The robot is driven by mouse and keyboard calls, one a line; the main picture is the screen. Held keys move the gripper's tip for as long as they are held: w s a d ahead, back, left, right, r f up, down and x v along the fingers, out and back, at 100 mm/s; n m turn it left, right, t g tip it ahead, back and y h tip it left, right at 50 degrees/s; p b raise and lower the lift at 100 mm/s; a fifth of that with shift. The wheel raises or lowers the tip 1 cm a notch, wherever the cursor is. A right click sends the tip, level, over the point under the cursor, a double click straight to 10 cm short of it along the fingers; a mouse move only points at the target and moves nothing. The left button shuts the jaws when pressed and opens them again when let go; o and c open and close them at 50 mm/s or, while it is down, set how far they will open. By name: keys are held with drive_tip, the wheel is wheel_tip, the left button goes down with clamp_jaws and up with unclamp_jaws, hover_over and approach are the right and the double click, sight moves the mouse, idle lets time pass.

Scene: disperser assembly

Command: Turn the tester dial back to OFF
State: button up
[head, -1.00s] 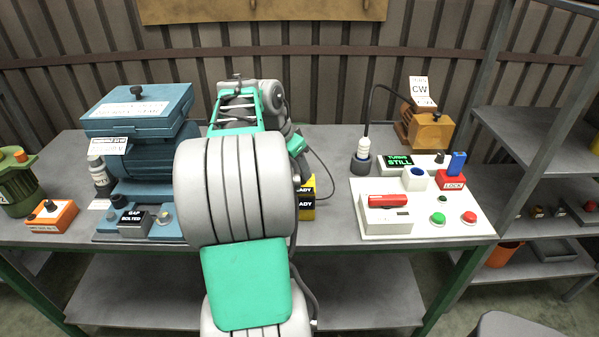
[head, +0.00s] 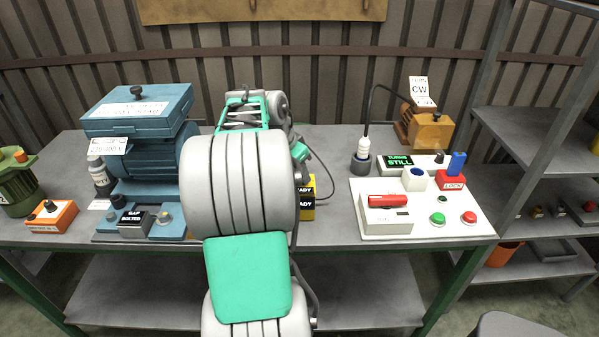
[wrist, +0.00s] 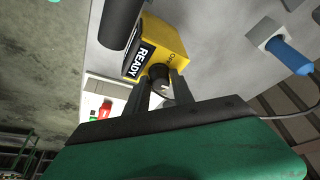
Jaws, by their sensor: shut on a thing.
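The tester is a yellow box (wrist: 172,42) with a black READY label (wrist: 139,60) in the wrist view. Its black dial (wrist: 158,72) sits on the face toward my gripper. My gripper (wrist: 162,80) is shut on the dial, one finger on each side of it. The dial's pointer position is largely hidden between the fingers. In the head view only the tester's right edge (head: 309,197) shows, as my arm covers the rest and the gripper.
A blue motor (head: 150,150) stands left of my arm, with an orange box (head: 53,216) further left. A white control panel (head: 420,225) with a red switch and buttons is on the right. A cable runs beside my arm.

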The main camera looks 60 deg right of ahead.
clamp_jaws()
drive_tip(key=shift+n+b, duration=0.35)
drive_tip(key=shift+n, duration=0.05)
drive_tip(key=n+t+b, duration=0.1)
drive_tip(key=n, duration=0.1)
drive_tip(key=shift+s+f+n+b, duration=0.1)
drive_tip(key=shift+s+n+b, duration=0.05)
drive_tip(key=shift+n+b, duration=0.2)
drive_tip(key=shift+n+t+b, duration=0.7)
drive_tip(key=shift+n+t, duration=0.1)
drive_tip(key=shift+n, duration=0.85)
drive_tip(key=o, duration=1)
unclamp_jaws()
drive_tip(key=shift+r, duration=0.2)
